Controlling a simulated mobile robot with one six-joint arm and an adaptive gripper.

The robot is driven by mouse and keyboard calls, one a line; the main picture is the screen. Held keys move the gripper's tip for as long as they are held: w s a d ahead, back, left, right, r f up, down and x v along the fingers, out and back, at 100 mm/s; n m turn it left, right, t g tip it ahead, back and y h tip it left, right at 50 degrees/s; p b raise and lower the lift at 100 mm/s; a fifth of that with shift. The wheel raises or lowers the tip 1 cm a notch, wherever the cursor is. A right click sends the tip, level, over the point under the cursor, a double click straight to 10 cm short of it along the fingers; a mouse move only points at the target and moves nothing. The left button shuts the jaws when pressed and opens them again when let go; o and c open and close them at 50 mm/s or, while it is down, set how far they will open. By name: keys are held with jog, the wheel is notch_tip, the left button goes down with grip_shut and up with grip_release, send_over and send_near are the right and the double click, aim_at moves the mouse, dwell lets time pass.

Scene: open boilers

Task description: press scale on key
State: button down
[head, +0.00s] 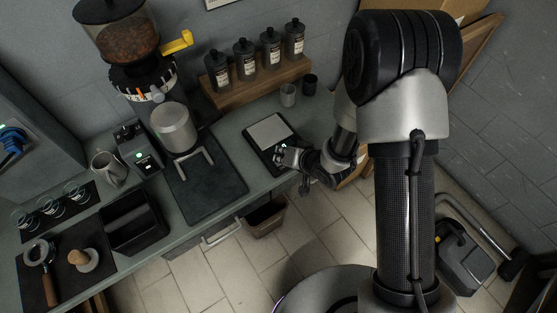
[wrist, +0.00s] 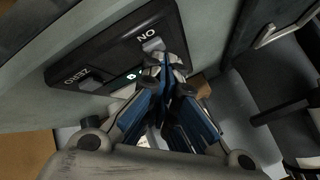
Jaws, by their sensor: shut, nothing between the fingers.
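The scale (head: 254,151) is a black slab with a pale square plate, lying on the counter near its right end. In the wrist view its front strip (wrist: 108,52) carries the ON key (wrist: 152,44), the ZERO key (wrist: 90,86) and a small lit display (wrist: 131,76) between them. My gripper (wrist: 167,66) is shut and empty, its fingertips right beside the ON key and partly in front of the strip. I cannot tell whether they touch the key. In the head view my gripper (head: 285,156) is at the scale's front edge.
A grinder (head: 145,85) and a black mat (head: 206,185) are left of the scale. Two small cups (head: 288,95) and a wooden shelf of bottles (head: 257,82) are behind. The counter's front edge is close to my gripper. A bin (head: 265,217) is below.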

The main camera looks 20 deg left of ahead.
jog(key=shift+r+p, duration=0.45)
jog(key=shift+r, duration=0.25)
notch_tip(320, 180, up, 5)
jog(key=p, duration=0.4)
dwell(0.6)
